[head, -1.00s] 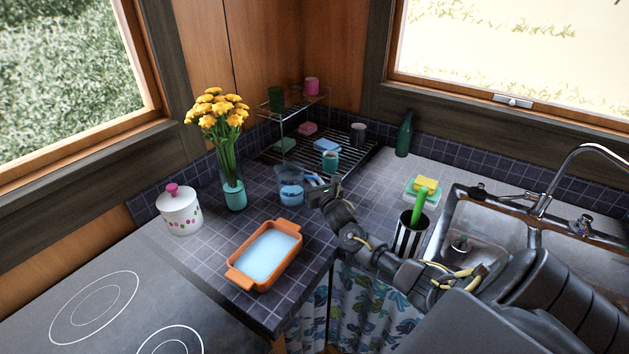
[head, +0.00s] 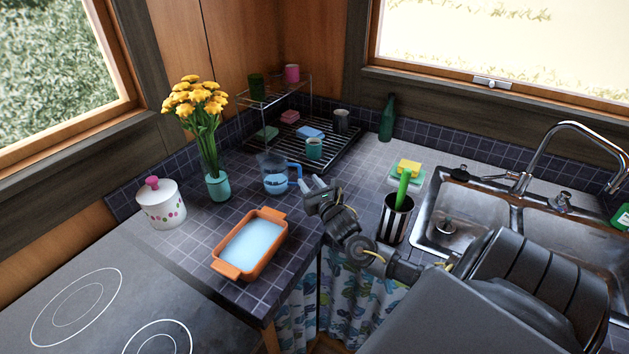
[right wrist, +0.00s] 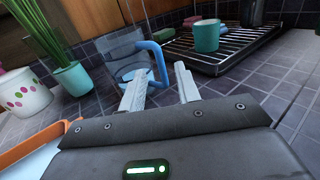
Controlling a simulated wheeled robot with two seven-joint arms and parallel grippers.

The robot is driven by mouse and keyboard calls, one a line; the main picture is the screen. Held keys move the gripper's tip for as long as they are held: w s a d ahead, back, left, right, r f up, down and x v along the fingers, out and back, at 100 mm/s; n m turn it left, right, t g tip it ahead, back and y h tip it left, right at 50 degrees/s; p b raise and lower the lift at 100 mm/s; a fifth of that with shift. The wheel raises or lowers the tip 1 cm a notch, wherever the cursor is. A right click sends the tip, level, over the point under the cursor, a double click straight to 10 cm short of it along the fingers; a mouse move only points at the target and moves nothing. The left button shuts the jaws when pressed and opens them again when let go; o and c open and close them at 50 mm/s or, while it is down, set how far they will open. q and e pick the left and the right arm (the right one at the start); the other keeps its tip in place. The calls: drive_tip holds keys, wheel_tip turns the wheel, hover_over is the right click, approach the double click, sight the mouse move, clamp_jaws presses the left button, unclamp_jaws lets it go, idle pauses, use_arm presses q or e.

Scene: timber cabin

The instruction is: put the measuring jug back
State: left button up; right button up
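The measuring jug (head: 275,182) is clear with a blue handle and stands upright on the dark tiled counter, between the vase and the dish rack. It also shows in the right wrist view (right wrist: 121,62), its blue handle facing my gripper. My right gripper (head: 312,183) is just to the right of the jug. In the wrist view its two fingers (right wrist: 161,82) are apart with nothing held between them. The handle shows beyond the fingertips, roughly in line with the gap; I cannot tell the exact distance. My left gripper is not in view.
A wire dish rack (head: 330,158) with cups and sponges is behind the jug. A teal vase of yellow flowers (head: 218,187) stands left. An orange baking dish (head: 276,236) lies in front, a striped holder (head: 396,218) right, near the sink (head: 470,212).

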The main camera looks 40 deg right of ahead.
drive_tip(key=shift+v, duration=1.45)
